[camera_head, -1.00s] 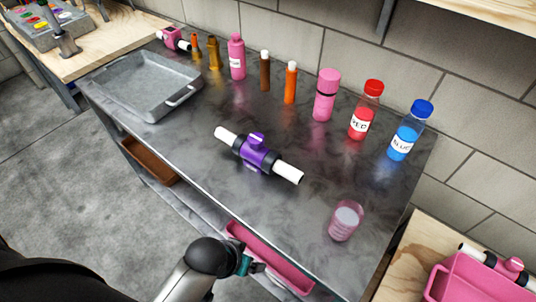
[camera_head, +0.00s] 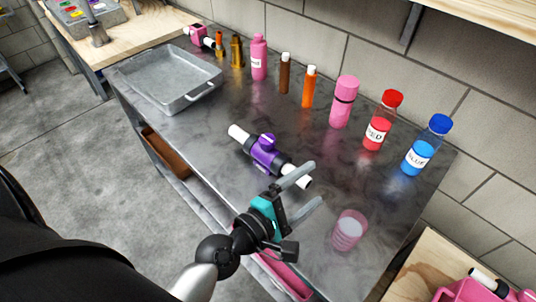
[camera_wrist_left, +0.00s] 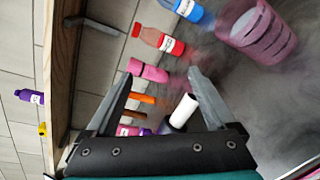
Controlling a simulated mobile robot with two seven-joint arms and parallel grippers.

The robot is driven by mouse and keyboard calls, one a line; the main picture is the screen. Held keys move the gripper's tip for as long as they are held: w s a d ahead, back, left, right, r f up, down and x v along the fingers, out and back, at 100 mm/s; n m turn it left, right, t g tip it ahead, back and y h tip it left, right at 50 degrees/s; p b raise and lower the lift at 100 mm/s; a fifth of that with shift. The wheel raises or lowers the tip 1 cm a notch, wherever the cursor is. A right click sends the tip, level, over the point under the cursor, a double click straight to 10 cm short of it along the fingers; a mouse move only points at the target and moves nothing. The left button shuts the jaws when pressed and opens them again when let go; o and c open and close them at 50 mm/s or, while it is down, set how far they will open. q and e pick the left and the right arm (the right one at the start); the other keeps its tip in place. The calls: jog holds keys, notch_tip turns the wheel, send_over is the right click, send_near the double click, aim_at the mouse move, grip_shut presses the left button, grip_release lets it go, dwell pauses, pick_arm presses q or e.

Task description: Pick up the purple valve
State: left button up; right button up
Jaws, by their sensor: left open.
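The purple valve (camera_head: 267,153) lies on the metal table in the head view, with a white pipe end on each side and a purple knob on top. My left gripper (camera_head: 306,191) is open and empty above the table's front part, close to the valve's right white end, one finger overlapping that end in the picture. In the left wrist view the valve's white end (camera_wrist_left: 184,110) shows between the open fingers (camera_wrist_left: 166,82), farther off; the gripper body hides most of the valve. My right gripper is not in view.
Along the back stand several bottles, among them a red one (camera_head: 377,134), a blue one (camera_head: 419,158) and a pink one (camera_head: 342,104). A pink cup (camera_head: 348,230) stands right of my gripper. A grey tray (camera_head: 204,91) sits at the left.

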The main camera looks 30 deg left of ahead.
pick_arm(q)
jog(key=w+a+n+t+y, duration=0.1)
jog(key=a+n+t+y, duration=0.1)
jog(key=a+n+y, duration=0.75)
jog(key=n+g, duration=0.1)
jog(key=n, duration=0.9)
send_near(264, 147)
jog(key=shift+y, duration=0.35)
jog(key=x, duration=1)
jog(key=shift+d+p, duration=0.25)
jog(key=shift+p, duration=0.15)
jog(key=shift+b+x, duration=0.35)
jog(key=shift+x, duration=2.35)
jog(key=shift+d+f, duration=0.15)
grip_shut()
